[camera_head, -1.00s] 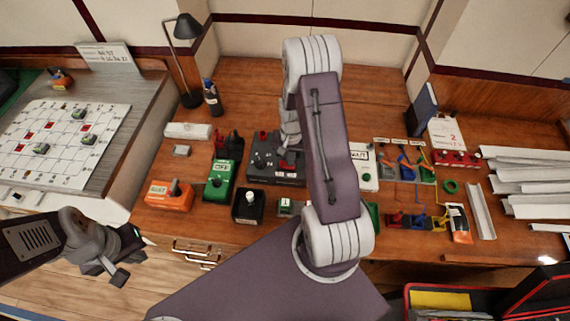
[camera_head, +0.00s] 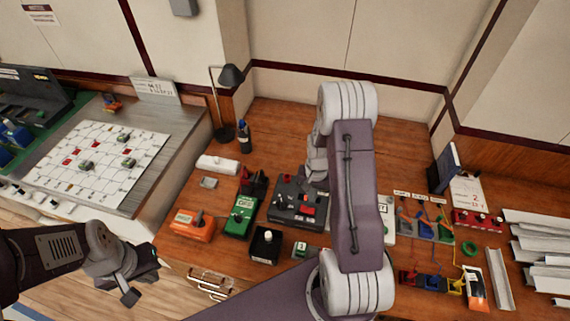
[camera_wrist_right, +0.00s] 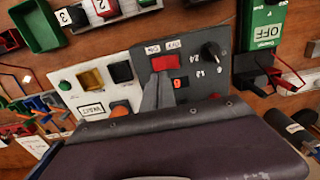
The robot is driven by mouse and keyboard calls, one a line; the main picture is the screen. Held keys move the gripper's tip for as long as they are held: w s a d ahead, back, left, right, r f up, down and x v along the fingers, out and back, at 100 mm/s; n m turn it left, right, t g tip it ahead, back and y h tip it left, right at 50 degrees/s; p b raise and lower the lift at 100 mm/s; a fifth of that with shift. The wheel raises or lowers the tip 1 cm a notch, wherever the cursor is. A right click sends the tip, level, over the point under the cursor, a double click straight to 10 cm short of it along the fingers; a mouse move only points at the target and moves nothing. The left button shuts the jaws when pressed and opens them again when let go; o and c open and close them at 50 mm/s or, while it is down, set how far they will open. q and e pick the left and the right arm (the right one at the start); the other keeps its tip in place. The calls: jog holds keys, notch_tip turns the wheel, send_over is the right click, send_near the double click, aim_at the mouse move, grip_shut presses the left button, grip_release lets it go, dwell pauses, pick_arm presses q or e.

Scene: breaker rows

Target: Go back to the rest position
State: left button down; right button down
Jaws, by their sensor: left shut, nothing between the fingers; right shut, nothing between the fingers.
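My left gripper (camera_head: 140,284) hangs over the floor at the lower left of the head view, left of the bench's front edge. It is shut and empty, touching nothing. My right arm reaches over the middle of the bench and largely hides its gripper in the head view. In the right wrist view my right gripper (camera_wrist_right: 163,82) is shut and empty. Its fingers are in front of a dark grey panel (camera_wrist_right: 205,85) with a red switch and a black knob. I cannot tell whether they touch it. The grey panel also shows in the head view (camera_head: 283,212).
An orange box (camera_head: 190,228), a green OFF box (camera_head: 241,217) and a black box (camera_head: 265,247) stand left along the bench front. A lamp (camera_head: 231,76) stands behind. Coloured breakers and white channels (camera_head: 540,240) fill the right. A white grid board (camera_head: 95,165) lies on the left table.

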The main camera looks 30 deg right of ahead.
jog(key=shift+w+a, duration=0.1)
jog(key=w+a+r+n+t+b, duration=0.1)
jog(key=a+r+n+t+b, duration=0.2)
jog(key=a+r, duration=0.8)
jog(key=s+a+n+g, duration=0.1)
jog(key=s+a+n, duration=0.2)
jog(key=s, duration=0.7)
jog(key=shift+s+a+n+g+p, duration=0.15)
jog(key=shift+s+n+g+p, duration=0.2)
jog(key=shift+n, duration=0.55)
jog(key=shift+s, duration=0.1)
